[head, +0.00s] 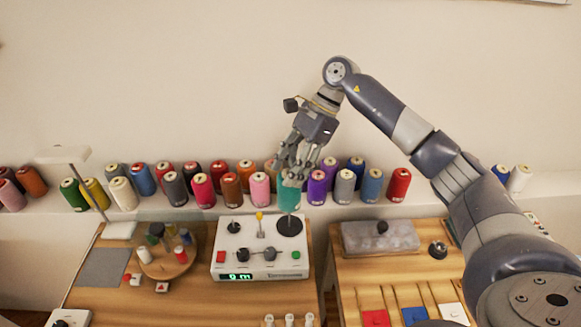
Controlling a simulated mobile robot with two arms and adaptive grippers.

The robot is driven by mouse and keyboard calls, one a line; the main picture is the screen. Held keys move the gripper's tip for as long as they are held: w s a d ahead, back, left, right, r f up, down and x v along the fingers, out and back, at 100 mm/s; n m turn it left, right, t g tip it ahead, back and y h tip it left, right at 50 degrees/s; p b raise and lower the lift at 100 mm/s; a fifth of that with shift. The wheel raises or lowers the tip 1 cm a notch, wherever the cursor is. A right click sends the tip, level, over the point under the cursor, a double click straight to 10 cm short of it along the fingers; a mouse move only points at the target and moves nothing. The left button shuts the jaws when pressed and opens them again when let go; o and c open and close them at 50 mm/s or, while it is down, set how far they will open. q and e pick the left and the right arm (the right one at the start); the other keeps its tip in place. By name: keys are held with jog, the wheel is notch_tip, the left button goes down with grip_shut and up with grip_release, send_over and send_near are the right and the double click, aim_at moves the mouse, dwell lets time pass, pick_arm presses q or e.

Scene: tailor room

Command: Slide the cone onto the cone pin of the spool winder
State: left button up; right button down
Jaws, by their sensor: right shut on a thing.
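My right gripper (294,174) reaches down from the upper right and is shut on a teal cone (289,198). The cone is roughly upright, its upper part covered by the fingers. It shows just above the black round disc (291,231) on the right of the white spool winder (262,269). A thin pin seems to rise from this disc below the cone; I cannot tell whether the cone's lower end is around it. The winder also has a dark knob, a yellow-topped post, red and green buttons and a lit green display. My left gripper is not in view.
A shelf behind holds a long row of coloured thread cones (399,186), close behind the held cone. Left of the winder stands a round wooden spool holder (165,266). A grey block (380,238) lies on the right table. A gap separates the two tables.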

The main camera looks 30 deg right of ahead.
jog(key=shift+f+b, duration=0.8)
jog(key=shift+f, duration=0.1)
jog(key=shift+f+b, duration=2.85)
jog(key=shift+f, duration=0.5)
jog(key=c, duration=0.6)
grip_release()
jog(key=shift+r, duration=0.1)
jog(key=v, duration=1.2)
jog(key=shift+s, duration=0.1)
